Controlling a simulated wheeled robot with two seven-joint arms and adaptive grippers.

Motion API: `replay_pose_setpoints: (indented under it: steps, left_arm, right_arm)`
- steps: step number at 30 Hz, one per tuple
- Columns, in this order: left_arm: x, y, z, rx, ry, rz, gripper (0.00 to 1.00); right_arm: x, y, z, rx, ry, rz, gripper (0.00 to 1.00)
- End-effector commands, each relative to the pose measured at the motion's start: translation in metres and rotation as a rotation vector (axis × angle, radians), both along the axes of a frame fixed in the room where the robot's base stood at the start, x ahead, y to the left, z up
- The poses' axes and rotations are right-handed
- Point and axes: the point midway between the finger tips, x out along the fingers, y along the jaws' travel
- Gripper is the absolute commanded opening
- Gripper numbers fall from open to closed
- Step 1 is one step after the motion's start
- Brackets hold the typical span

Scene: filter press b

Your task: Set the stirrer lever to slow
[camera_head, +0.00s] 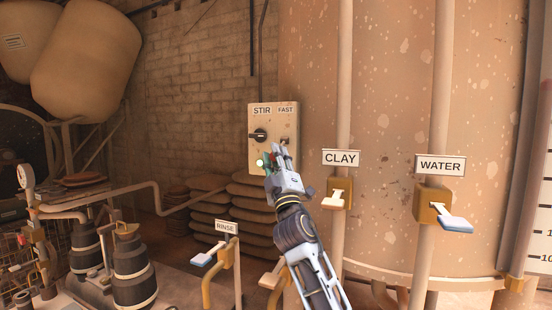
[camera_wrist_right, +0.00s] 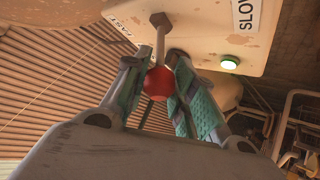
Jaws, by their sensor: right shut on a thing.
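My right gripper (camera_head: 276,158) is up at the lower right of this box. In the right wrist view its green-padded fingers (camera_wrist_right: 163,75) are shut on the red knob (camera_wrist_right: 158,83) of the stirrer lever (camera_wrist_right: 160,40). The FAST label (camera_wrist_right: 118,27) is left of the lever and the SLOW label (camera_wrist_right: 245,12) is right of it. The SLOW label does not show in the head view. I cannot tell the lever's exact setting. My left gripper is not in view.
A black rotary knob (camera_head: 258,135) and a lit green lamp (camera_head: 261,163) are on the box, left of my gripper. CLAY (camera_head: 338,196) and WATER (camera_head: 455,221) valve handles stand to the right. A RINSE handle (camera_head: 206,256) is lower left. Stacked sacks (camera_head: 249,209) lie below the box.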

Motion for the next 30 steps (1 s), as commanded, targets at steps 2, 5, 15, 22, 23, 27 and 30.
replay_pose_setpoints:
  steps: [2, 5, 15, 22, 23, 27, 30]
  left_arm:
    - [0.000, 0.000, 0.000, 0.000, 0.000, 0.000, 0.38]
    - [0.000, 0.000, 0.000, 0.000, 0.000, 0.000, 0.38]
    - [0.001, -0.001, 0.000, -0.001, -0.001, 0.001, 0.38]
    - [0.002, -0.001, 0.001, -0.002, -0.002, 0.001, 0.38]
    - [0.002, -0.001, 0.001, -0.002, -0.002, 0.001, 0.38]
    - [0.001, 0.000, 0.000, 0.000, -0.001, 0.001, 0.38]
    - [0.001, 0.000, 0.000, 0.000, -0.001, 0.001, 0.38]
  right_arm:
    - [0.002, 0.002, -0.006, -0.002, 0.011, 0.002, 0.29]
    - [0.002, 0.002, -0.005, -0.001, 0.008, 0.002, 0.42]
    - [0.001, 0.001, -0.002, -0.001, 0.003, 0.000, 0.49]
    - [-0.002, 0.000, -0.004, -0.001, 0.002, 0.000, 0.49]
    - [-0.003, -0.001, -0.004, -0.001, 0.002, 0.000, 0.49]
    - [-0.009, -0.002, -0.010, -0.001, 0.002, 0.000, 0.49]
    - [-0.015, -0.004, -0.014, -0.001, 0.002, 0.000, 0.49]
